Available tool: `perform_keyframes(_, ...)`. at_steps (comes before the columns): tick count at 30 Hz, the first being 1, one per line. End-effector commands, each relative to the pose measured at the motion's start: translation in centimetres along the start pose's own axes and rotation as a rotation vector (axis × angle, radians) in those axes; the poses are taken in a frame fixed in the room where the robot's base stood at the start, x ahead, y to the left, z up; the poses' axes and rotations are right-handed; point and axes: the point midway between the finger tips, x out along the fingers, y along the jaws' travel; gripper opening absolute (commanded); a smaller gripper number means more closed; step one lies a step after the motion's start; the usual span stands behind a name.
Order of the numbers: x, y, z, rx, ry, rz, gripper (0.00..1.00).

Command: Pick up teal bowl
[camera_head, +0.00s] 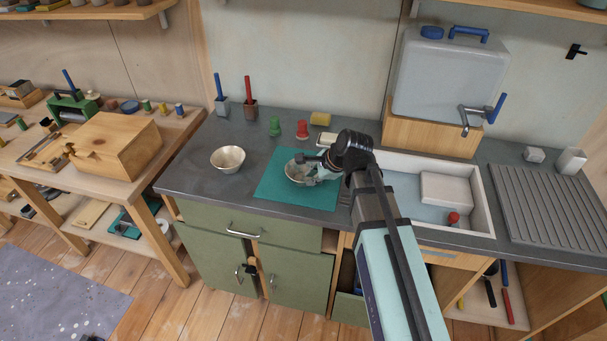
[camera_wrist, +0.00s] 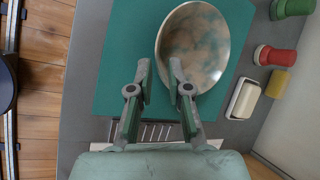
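A pale bowl with mottled teal patches inside (camera_wrist: 193,48) sits on the teal mat (camera_wrist: 123,45) in the wrist view. In the head view this bowl (camera_head: 295,173) is partly hidden by my gripper (camera_head: 318,166). In the wrist view my gripper (camera_wrist: 160,68) is open, its two fingers apart. The left finger shows outside the bowl's near-left rim and the right finger overlaps the bowl's inside, with the rim between them. I cannot tell whether either finger touches it. A second, plain cream bowl (camera_head: 228,158) stands left of the mat on the grey counter (camera_head: 190,170).
Behind the mat stand a green item (camera_head: 274,127), a red item (camera_head: 302,130), a yellow sponge (camera_head: 320,118) and a white dish (camera_wrist: 243,98). The sink (camera_head: 400,180) lies to the right, with a water tank (camera_head: 440,75) behind it. The counter's left end is mostly free.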

Motion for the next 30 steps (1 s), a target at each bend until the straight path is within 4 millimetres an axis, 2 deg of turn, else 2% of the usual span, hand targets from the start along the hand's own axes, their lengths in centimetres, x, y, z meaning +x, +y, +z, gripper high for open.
perform_keyframes(5,0.7,-0.1,0.0,0.000,0.000,0.001,0.18)
perform_keyframes(18,5.0,-0.2,-0.1,0.000,0.000,0.000,0.18)
perform_keyframes(27,5.4,-0.1,-0.1,0.000,0.000,0.000,0.18)
perform_keyframes(29,5.3,-0.1,-0.1,0.000,0.000,0.000,0.00)
perform_keyframes(30,5.3,-0.1,-0.1,0.000,0.000,0.000,0.00)
